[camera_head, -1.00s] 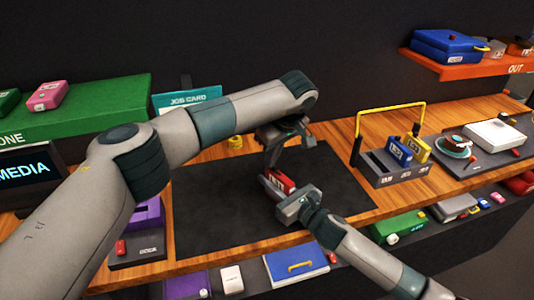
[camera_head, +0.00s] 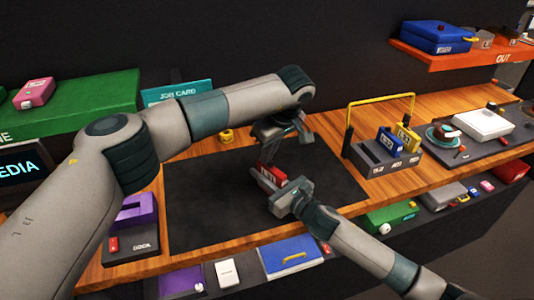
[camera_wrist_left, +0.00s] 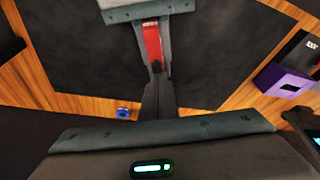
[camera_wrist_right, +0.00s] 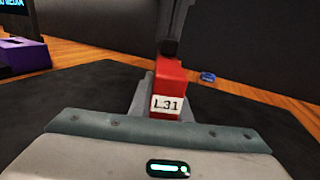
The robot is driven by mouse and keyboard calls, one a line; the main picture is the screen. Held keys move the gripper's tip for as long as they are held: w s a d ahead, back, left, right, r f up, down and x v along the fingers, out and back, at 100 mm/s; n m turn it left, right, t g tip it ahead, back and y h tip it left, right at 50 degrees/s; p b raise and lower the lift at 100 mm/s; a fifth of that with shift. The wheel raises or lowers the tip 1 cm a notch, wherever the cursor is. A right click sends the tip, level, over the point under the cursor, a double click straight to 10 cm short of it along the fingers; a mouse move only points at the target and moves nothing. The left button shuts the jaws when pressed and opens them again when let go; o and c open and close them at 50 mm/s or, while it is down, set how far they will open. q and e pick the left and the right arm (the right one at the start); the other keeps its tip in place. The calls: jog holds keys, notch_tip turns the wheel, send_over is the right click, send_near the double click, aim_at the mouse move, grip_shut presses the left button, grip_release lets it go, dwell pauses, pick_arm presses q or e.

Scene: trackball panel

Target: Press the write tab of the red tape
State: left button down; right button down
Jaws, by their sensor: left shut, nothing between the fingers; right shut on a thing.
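The red tape (camera_head: 277,171) is held above the dark mat by my right gripper (camera_head: 276,184). It shows between the fingers in the right wrist view (camera_wrist_right: 168,88), with a white label reading L31. My right gripper is shut on it. My left gripper (camera_head: 268,160) is shut and empty, pointing down at the tape's far end. In the left wrist view its closed fingertips (camera_wrist_left: 157,68) are at the end of the red tape (camera_wrist_left: 152,42). I cannot tell whether they touch it. The write tab is not distinguishable, as the fingers cover that end.
The dark mat (camera_head: 210,210) around the grippers is clear. A grey rack (camera_head: 385,172) with a yellow bar and blue and yellow tapes stands right. A purple device (camera_head: 135,217) is left. A teal job card (camera_head: 178,91) stands behind. An orange OUT shelf (camera_head: 470,57) is upper right.

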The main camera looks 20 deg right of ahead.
pick_arm(q)
jog(key=shift+w+a, duration=0.2)
jog(key=shift+w, duration=0.25)
notch_tip(320, 180, up, 9)
jog(key=shift+s+r, duration=0.15)
jog(key=shift+r, duration=0.05)
dwell(0.6)
pick_arm(e)
jog(key=shift+f, duration=0.1)
pick_arm(q)
jog(key=v, duration=1.1)
jog(key=shift+w+a, duration=0.15)
jog(key=shift+w, duration=0.25)
dwell(0.3)
jog(key=shift+r, duration=0.1)
pick_arm(e)
jog(key=c, duration=1.6)
grip_release()
